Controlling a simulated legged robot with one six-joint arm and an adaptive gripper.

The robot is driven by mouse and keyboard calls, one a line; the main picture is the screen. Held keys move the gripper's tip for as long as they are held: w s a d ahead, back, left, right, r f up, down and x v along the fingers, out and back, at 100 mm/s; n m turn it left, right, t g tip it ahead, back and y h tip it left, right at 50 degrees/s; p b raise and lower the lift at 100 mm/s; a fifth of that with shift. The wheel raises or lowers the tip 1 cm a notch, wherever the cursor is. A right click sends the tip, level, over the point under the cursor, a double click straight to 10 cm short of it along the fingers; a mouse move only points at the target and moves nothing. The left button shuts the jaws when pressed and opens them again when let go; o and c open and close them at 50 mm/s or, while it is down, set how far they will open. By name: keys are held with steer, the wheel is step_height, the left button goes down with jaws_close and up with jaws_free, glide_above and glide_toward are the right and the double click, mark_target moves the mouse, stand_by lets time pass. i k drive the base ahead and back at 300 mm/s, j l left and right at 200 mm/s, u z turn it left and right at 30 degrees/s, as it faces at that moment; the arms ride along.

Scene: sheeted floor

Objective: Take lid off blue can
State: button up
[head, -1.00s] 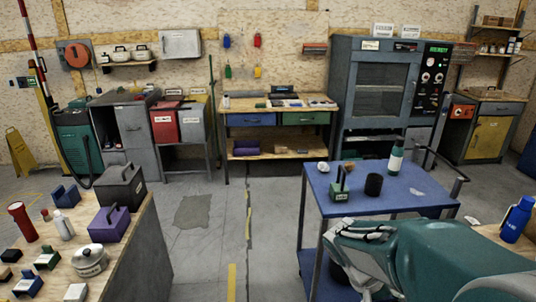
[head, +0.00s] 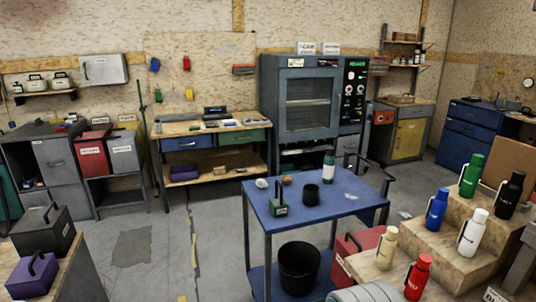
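No can clearly marked as the blue can shows. The nearest match is a blue bottle (head: 437,212) with a side handle and a closed top, standing upright on a stepped wooden stand (head: 395,275) at the right of the head view. Around it on the steps are a green bottle (head: 471,176), a black bottle (head: 508,196), a white bottle (head: 473,233), a cream bottle (head: 387,248) and a red bottle (head: 418,278). My gripper's fingers are not in view. A grey ribbed rounded piece shows at the bottom edge; I cannot tell what it is.
A blue cart (head: 325,204) holds a green-and-white bottle (head: 329,168), a dark cup (head: 311,193) and a green block (head: 279,208); a black bucket (head: 299,268) sits below. Floor at left centre is clear.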

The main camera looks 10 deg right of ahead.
mark_target(443, 193)
steer(key=z, duration=1.65)
steer(key=i+j+z, duration=0.15)
steer(key=z, duration=0.3)
steer(key=i+j+z, duration=0.1)
steer(key=j+z, duration=0.35)
